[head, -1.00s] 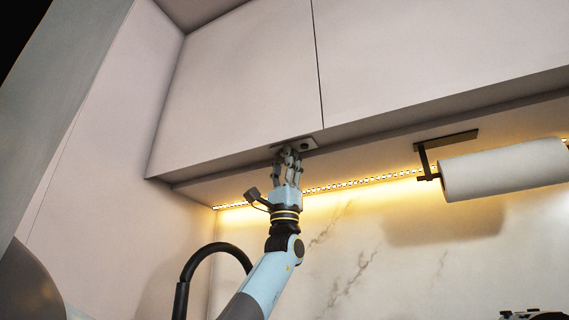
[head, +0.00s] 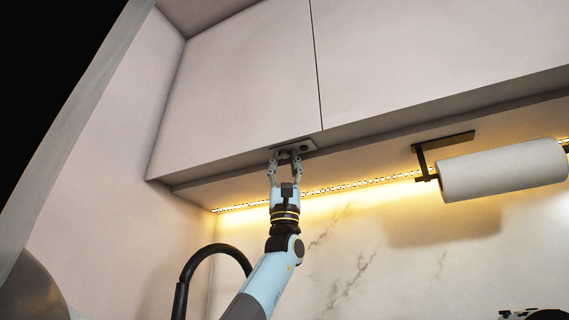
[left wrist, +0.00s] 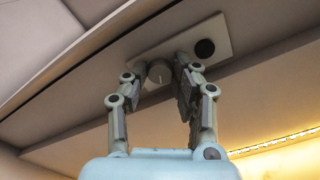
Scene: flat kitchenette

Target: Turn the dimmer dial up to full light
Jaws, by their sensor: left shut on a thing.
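The dimmer dial (left wrist: 160,73) is a small grey round knob with a pale mark line, on a light plate (left wrist: 215,33) under the upper cabinet. A black round part (left wrist: 205,48) sits beside it on the same plate. My left gripper (left wrist: 166,76) reaches up from below with its fingers on either side of the dial and is shut on it. In the head view the left gripper (head: 286,160) is at the plate (head: 309,144), and its fingers partly hide the dial. The light strip (head: 345,184) under the cabinet glows warm yellow.
A paper towel roll (head: 502,169) hangs from a black holder (head: 422,160) to the right. A black curved tap (head: 213,249) stands left of my left arm. The marble backsplash (head: 400,260) is behind the arm.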

